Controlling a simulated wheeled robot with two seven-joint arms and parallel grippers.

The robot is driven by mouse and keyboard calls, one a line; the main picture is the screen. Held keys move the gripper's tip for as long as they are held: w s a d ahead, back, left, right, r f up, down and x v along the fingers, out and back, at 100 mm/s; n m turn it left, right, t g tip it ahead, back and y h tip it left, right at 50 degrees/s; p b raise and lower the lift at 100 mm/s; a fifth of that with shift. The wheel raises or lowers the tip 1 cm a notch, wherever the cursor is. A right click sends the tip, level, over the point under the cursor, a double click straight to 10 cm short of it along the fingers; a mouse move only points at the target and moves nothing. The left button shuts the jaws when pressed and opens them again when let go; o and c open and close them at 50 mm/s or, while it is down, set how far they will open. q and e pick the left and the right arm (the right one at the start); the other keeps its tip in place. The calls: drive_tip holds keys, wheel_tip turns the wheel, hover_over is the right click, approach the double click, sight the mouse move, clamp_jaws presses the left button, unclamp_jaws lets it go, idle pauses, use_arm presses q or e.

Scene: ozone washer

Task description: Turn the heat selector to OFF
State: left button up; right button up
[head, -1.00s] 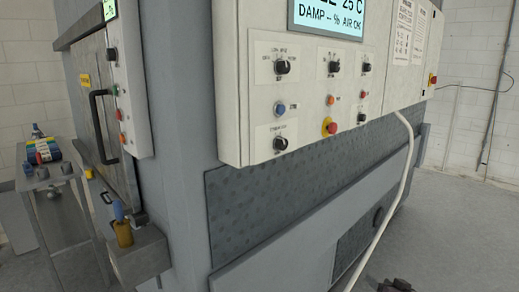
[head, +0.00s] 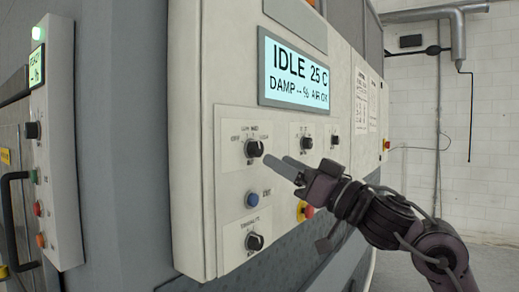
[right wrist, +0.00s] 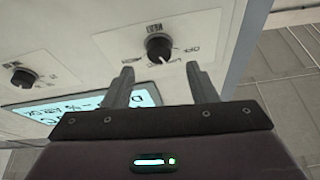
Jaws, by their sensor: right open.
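The heat selector (head: 254,148) is a black round knob at the upper left of the white control panel, with OFF on its left and other settings around it. It also shows in the right wrist view (right wrist: 158,48), where the picture is upside down. Its exact pointer setting is too small to tell. My right gripper (head: 278,161) is open and empty just right of and slightly below the knob in the head view. In the right wrist view the knob lies beyond and between the two fingertips (right wrist: 160,70), apart from them. My left gripper is not in view.
A display (head: 293,73) reading IDLE 25 C is above the knob. A blue button (head: 252,200) and another black knob (head: 254,242) are below it. A red emergency button (head: 306,211) is close under my right gripper. More knobs are to the right.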

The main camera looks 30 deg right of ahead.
sight(260, 151)
drive_tip(key=p+x, duration=0.1)
drive_tip(key=x, duration=0.3)
drive_tip(key=shift+r+p, duration=0.1)
drive_tip(key=shift+p, duration=0.3)
drive_tip(key=shift+w+a+r, duration=0.1)
drive_tip(key=shift+w+a, duration=0.05)
drive_tip(key=shift+w, duration=0.4)
drive_tip(key=shift+w+p, duration=0.1)
drive_tip(key=shift+p, duration=0.2)
drive_tip(key=c, duration=1)
